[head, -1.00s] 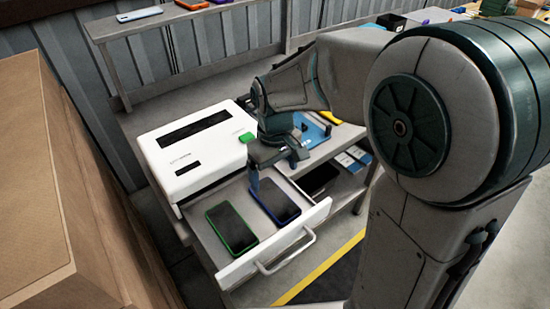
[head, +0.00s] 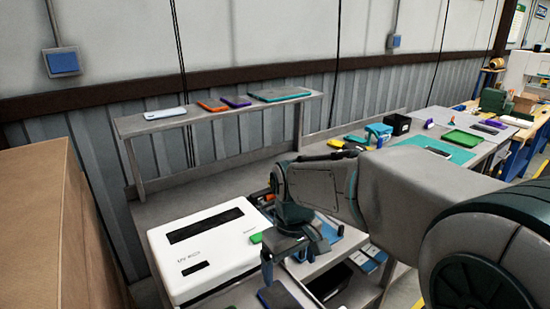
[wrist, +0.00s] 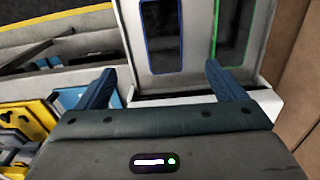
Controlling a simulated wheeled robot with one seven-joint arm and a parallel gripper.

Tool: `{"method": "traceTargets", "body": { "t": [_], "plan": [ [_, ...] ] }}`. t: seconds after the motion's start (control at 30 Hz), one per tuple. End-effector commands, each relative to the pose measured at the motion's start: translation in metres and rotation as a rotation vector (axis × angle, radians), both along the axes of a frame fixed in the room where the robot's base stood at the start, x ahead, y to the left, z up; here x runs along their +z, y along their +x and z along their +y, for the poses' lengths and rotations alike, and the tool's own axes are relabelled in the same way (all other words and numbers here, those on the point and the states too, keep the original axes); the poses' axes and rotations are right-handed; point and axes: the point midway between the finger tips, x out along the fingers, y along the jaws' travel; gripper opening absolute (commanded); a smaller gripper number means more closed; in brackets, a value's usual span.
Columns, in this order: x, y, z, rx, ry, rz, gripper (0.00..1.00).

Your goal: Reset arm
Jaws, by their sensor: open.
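My gripper (head: 294,258) hangs over the open drawer of the white UV box (head: 205,250). Its blue fingers are apart and nothing is between them; they also show spread in the wrist view (wrist: 158,74). A dark phone with a blue edge (wrist: 163,38) lies in the drawer ahead of the fingers. A dark phone with a green edge (wrist: 238,32) lies beside it to the right. In the head view the drawer is mostly cut off by the lower edge, and the green-edged phone is out of sight.
A shelf (head: 235,105) behind the box holds several phones and a tablet-like slab. A large brown carton (head: 38,235) stands close on the left. A black bin (head: 397,124) and a green tray (head: 462,141) sit farther right on the benches.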

Motion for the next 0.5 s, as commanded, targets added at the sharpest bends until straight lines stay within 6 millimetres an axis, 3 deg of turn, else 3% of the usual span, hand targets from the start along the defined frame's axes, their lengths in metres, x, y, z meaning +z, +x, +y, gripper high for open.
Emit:
{"method": "traceTargets", "body": {
  "t": [0.3,0.5],
  "plan": [
    [0.012,-0.064,-0.071,-0.3,0.051,-0.129,0.9],
    [0.006,-0.103,-0.099,-0.469,0.067,-0.206,0.9]
  ]
}}
